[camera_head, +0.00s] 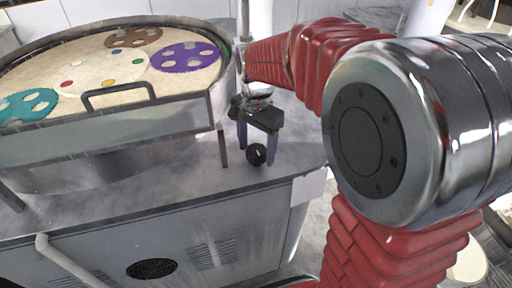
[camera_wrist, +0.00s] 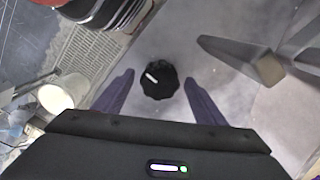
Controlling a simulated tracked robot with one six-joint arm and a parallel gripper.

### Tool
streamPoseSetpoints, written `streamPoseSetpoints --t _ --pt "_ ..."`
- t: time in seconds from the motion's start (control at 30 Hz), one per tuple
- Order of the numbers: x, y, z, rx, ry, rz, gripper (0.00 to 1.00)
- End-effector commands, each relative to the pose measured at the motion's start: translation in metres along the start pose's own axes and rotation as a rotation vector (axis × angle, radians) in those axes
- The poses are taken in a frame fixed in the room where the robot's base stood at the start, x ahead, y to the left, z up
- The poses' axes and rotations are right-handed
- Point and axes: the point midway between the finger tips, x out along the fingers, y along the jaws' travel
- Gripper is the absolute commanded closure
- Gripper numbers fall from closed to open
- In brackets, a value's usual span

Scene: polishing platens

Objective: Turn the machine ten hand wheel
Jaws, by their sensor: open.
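The hand wheel (camera_head: 256,154) is a small black knob on the grey machine top, near its right corner. In the wrist view the hand wheel (camera_wrist: 159,81) shows a lobed rim and a white mark on its upper left. My gripper (camera_head: 257,158) points down over it with its two purple fingers apart. In the wrist view my gripper (camera_wrist: 162,82) has one finger on each side of the wheel, with a visible gap on both sides. Whether the fingertips are level with the wheel is hard to tell. Nothing is held.
A round polishing basin (camera_head: 110,136) with coloured carrier discs and a black handle (camera_head: 119,95) stands left of my gripper. A grey post (camera_head: 223,146) stands close to my gripper's left; a grey bracket (camera_wrist: 260,62) shows in the wrist view. The machine top (camera_head: 190,172) is bare around the wheel.

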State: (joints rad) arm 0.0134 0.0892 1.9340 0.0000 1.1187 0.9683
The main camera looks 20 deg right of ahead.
Motion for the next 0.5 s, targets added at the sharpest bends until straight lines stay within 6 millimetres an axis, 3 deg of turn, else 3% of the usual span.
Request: streamPoseSetpoints --t 0.17,0.5 --pt "-0.0002 0.0000 -0.0001 0.000 0.000 0.000 0.35" --pt "-0.0005 -0.0001 -0.0001 0.000 0.000 0.000 0.58"
